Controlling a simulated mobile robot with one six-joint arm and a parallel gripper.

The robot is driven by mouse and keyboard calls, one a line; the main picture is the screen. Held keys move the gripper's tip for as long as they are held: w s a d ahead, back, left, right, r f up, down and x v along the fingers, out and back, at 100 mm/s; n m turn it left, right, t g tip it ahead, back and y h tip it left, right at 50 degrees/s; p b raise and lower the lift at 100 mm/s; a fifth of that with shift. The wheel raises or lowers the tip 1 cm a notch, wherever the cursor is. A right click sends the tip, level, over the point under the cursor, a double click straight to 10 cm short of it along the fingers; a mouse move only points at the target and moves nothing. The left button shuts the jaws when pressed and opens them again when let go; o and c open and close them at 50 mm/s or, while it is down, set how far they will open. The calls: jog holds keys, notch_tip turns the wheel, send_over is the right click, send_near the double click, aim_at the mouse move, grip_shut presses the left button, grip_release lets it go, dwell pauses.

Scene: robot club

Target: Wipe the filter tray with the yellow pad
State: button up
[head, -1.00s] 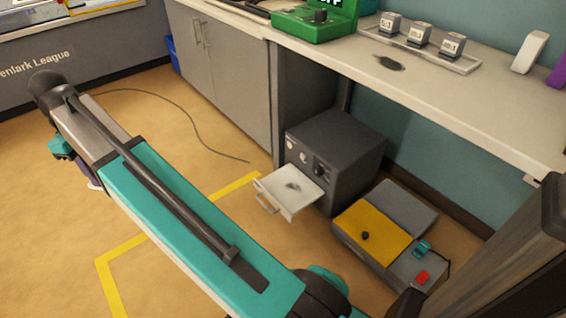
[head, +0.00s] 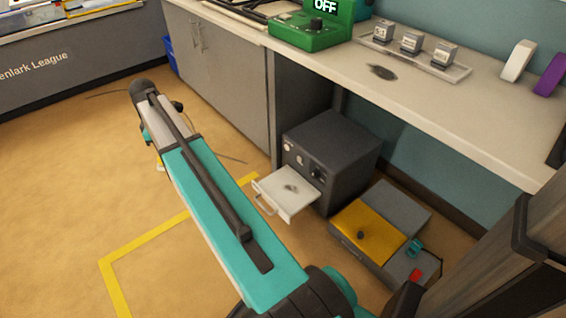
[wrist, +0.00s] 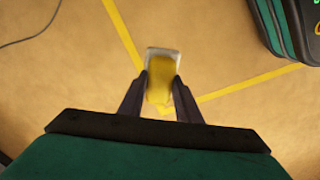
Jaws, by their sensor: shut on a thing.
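The filter tray (head: 283,197) is a pale drawer pulled out of a dark grey box unit (head: 333,158) on the floor under the counter. A dark smudge shows on its surface. In the wrist view my gripper (wrist: 161,88) is shut on the yellow pad (wrist: 160,80), which has a pale edge, and holds it above the floor. In the head view my arm hides most of the gripper; a small pale and yellow bit shows beside the arm, left of the tray and apart from it.
A grey case with a yellow panel (head: 367,231) stands on the floor right of the unit. The counter (head: 430,105) overhangs behind, with a dark smudge (head: 382,72), a tray of small blocks (head: 455,73) and a green device reading OFF (head: 318,22). Open floor with yellow tape (head: 150,236) lies left.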

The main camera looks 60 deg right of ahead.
jog(key=s+d+f+n+p, duration=0.1)
jog(key=s+d+f+p, duration=0.2)
jog(key=d, duration=0.4)
jog(key=s+d+f+n, duration=0.15)
jog(key=d+f, duration=0.25)
jog(key=d, duration=0.4)
jog(key=s+d+f+n+p, duration=0.1)
jog(key=s+d+f+p, duration=0.2)
jog(key=d, duration=0.4)
jog(key=s+d+f+n+p, duration=0.2)
jog(key=s+d+f+p, duration=0.1)
jog(key=s+d+f, duration=0.9)
jog(key=s+d, duration=0.3)
jog(key=s, duration=0.1)
jog(key=shift+f+n, duration=0.35)
jog(key=shift+f, duration=0.1)
